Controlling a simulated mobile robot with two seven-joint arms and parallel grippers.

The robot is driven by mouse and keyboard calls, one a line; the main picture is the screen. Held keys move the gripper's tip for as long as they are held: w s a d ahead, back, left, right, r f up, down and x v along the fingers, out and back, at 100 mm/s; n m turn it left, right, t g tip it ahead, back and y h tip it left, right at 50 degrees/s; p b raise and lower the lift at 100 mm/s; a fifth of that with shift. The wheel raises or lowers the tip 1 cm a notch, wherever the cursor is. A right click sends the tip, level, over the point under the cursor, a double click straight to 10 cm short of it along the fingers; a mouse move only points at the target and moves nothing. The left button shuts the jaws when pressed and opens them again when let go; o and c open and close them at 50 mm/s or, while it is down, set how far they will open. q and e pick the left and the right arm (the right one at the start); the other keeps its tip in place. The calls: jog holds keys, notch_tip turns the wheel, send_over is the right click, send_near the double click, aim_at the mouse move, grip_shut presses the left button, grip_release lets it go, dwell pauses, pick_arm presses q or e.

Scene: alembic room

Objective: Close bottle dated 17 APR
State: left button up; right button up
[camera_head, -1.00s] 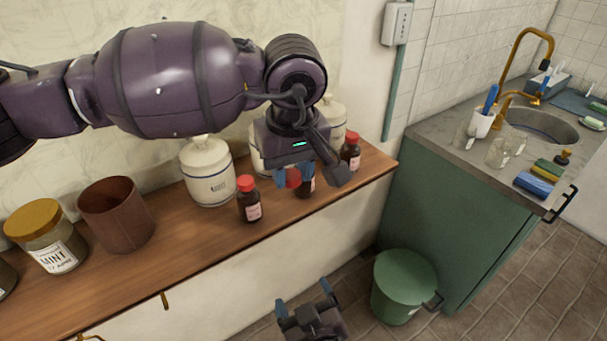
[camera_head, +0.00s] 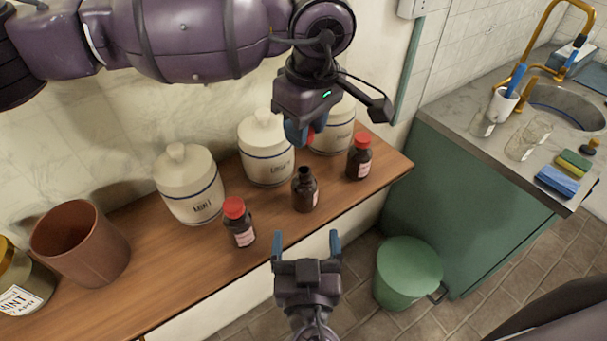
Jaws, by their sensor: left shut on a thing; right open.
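A small dark brown bottle (camera_head: 305,192) stands upright on the wooden shelf with its neck open and no cap on it. My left gripper (camera_head: 303,134) is above and behind it in the picture, shut on a red cap (camera_head: 311,137) that is mostly hidden by the fingers. The cap is apart from the bottle. Two similar bottles wear red caps: one at the left (camera_head: 240,224), one at the right (camera_head: 360,158). The dates on the labels are too small to read. My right gripper (camera_head: 307,247) is open and empty, in front of the shelf edge.
Lidded white jars (camera_head: 190,188) stand behind the bottles. A green bin (camera_head: 408,270) stands on the floor beside the green sink cabinet (camera_head: 470,200).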

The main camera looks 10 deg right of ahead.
aim_at(304, 198)
pick_arm(q)
jog(key=shift+s+r, duration=0.1)
jog(key=shift+s, duration=0.2)
jog(key=shift+w, duration=0.15)
pick_arm(e)
jog(key=w, duration=0.3)
jog(key=w+d, duration=0.1)
jog(key=w, duration=0.3)
jog(key=w+d, duration=0.1)
jog(key=w, duration=0.3)
jog(key=shift+w+d, duration=0.15)
jog(key=shift+w, duration=0.1)
jog(key=shift+c, duration=0.3)
jog(key=c, duration=1.3)
pick_arm(q)
jog(key=shift+f, duration=2.55)
jog(key=shift+f, duration=0.9)
